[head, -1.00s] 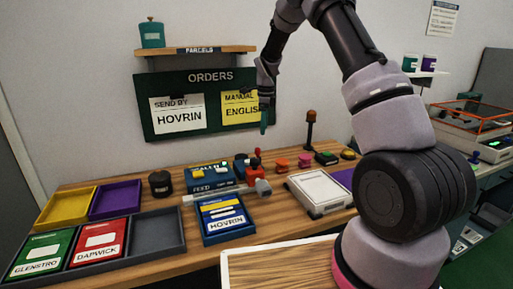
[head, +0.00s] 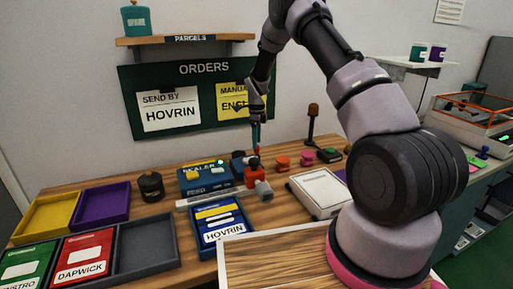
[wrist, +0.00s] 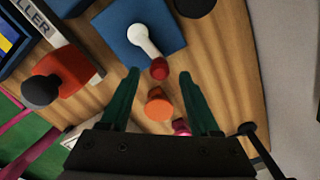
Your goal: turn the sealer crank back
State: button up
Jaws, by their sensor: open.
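The sealer (head: 207,180) is a blue box on the bench in the head view. In the wrist view, a blue plate (wrist: 165,27) carries the white crank arm (wrist: 145,40), which ends in a red knob (wrist: 159,68). The red knob also shows in the head view (head: 257,150), just below my fingertips. My gripper (wrist: 159,82) is open and points down, its two green fingers on either side of the line to the knob. The knob sits at about the fingertips; whether it is between them in depth I cannot tell.
A red block (head: 256,181) with a dark knob stands beside the crank. Orange (wrist: 158,105) and magenta (wrist: 181,127) round pieces lie close by. A blue tray (head: 218,238) holds a HOVRIN packet in front. The orders board (head: 195,78) is behind my gripper.

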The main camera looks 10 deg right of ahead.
jog(key=shift+f, duration=1.75)
grip_shut()
